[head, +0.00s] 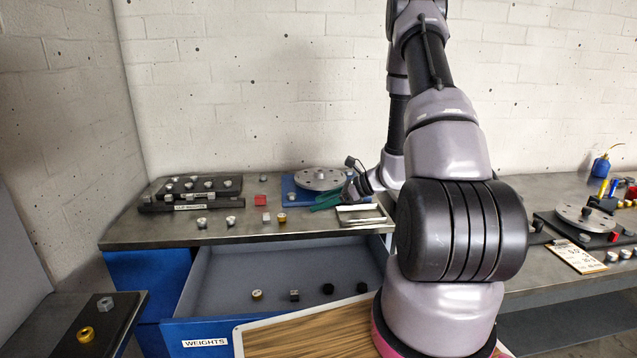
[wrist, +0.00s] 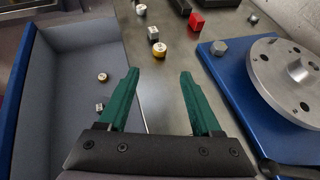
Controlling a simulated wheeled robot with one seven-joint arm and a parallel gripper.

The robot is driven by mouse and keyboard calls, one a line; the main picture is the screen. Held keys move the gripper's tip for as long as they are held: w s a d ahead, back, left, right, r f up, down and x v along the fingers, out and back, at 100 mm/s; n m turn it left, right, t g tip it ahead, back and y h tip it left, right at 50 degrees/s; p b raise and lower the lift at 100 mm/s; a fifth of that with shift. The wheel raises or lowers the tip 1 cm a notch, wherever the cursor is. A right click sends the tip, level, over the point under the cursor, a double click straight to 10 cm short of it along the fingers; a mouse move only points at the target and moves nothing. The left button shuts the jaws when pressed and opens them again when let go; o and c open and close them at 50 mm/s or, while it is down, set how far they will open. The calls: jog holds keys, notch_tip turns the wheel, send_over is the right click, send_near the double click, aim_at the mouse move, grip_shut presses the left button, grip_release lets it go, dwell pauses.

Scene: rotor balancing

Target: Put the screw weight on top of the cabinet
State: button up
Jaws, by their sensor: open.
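My gripper (head: 322,203) is over the bench beside the rotor; its green fingers are open and empty in the wrist view (wrist: 158,74). No piece is clearly marked as the screw weight. On the bench, a gold-sided weight (wrist: 159,49) and a small cube weight (wrist: 153,33) lie beyond the fingertips. A grey hex-shaped piece (wrist: 219,47) sits on the blue plate. In the open drawer lie a gold-sided weight (head: 257,295), a small metal cube (head: 295,295) and two black weights (head: 328,289). A blue cabinet (head: 150,275) holds this drawer under the bench top.
The rotor disc (head: 318,178) stands on the blue plate (wrist: 222,88). A red block (wrist: 197,21), a shallow tray (head: 361,215) and a rack of weights (head: 190,192) share the bench. A dark top (head: 105,325) at lower left bears a gold ring and a hex piece. The drawer (head: 208,280) stands open.

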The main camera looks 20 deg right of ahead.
jog(key=s+a+r+n+g+h, duration=0.1)
jog(key=s+a+r+n, duration=0.2)
jog(key=r, duration=0.4)
jog(key=s+a+r+n+g, duration=0.1)
jog(key=s+r+n+g, duration=0.1)
jog(key=s+r+n, duration=0.3)
jog(key=s+a+r+n+g+h, duration=0.1)
jog(key=a+r+n, duration=0.2)
jog(key=r, duration=0.5)
jog(key=s+d+r+n+t+h, duration=0.3)
jog(key=s+r+n+h, duration=0.3)
jog(key=s+r, duration=0.8)
jog(key=s+n+t, duration=0.1)
jog(key=n, duration=0.2)
jog(key=shift+s+d+t, duration=0.2)
jog(key=shift+t, duration=0.2)
